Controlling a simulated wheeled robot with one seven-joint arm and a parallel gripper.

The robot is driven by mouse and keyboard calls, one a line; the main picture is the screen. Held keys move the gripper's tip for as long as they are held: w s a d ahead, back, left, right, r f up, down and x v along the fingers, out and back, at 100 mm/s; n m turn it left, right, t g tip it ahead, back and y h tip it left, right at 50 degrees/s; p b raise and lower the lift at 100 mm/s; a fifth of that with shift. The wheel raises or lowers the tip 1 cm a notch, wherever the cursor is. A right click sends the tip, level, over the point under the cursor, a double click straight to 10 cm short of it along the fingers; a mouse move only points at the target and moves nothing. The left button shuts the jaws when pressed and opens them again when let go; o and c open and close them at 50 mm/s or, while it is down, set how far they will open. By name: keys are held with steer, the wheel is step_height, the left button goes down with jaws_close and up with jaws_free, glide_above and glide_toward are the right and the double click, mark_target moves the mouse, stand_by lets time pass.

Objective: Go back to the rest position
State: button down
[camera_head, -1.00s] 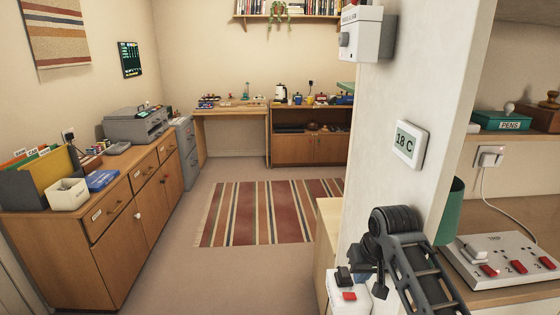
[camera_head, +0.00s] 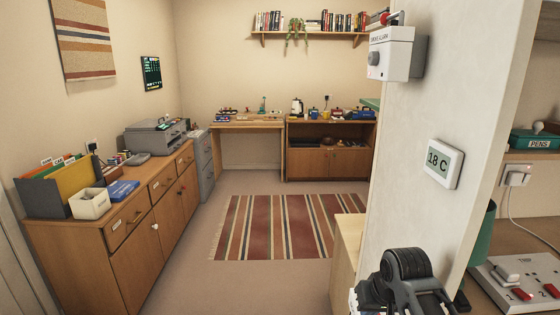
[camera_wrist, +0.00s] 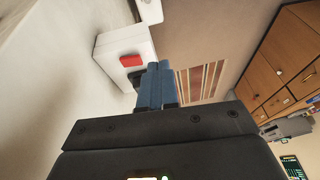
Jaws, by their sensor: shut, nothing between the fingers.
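My gripper (camera_wrist: 155,86) shows in the wrist view with its two blue fingers pressed together and nothing between them. Beyond the fingertips, to their left, is a white box with a red button (camera_wrist: 131,60). The fingers appear apart from the box, though the view overlaps them near a dark part beside it. In the head view my arm is folded at the bottom right, in front of the wall end, and my gripper is hidden there.
A wall end with a thermostat (camera_head: 444,164) and a smoke alarm box (camera_head: 393,53) stands close on the right. A power strip (camera_head: 520,283) lies on the right desk. A long wooden cabinet (camera_head: 121,257) runs along the left. The floor around the striped rug (camera_head: 287,226) is clear.

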steer(key=s+a+f+t, duration=0.2)
steer(key=s+a+f, duration=0.2)
steer(key=s+f, duration=0.3)
steer(key=s+a+f+m+t+b, duration=0.1)
steer(key=s+t, duration=0.1)
steer(key=s, duration=0.8)
steer(key=s+f+t, duration=0.2)
steer(key=s, duration=0.8)
steer(key=s+d+r+t, duration=0.2)
steer(key=s+d+r, duration=0.1)
steer(key=s+r, duration=0.8)
steer(key=s+d+r+n+t+h, duration=0.1)
steer(key=s+d+r+t, duration=0.2)
steer(key=s+r, duration=0.8)
steer(key=shift+s+b, duration=0.45)
steer(key=shift+s, duration=0.1)
steer(key=shift+f, duration=0.1)
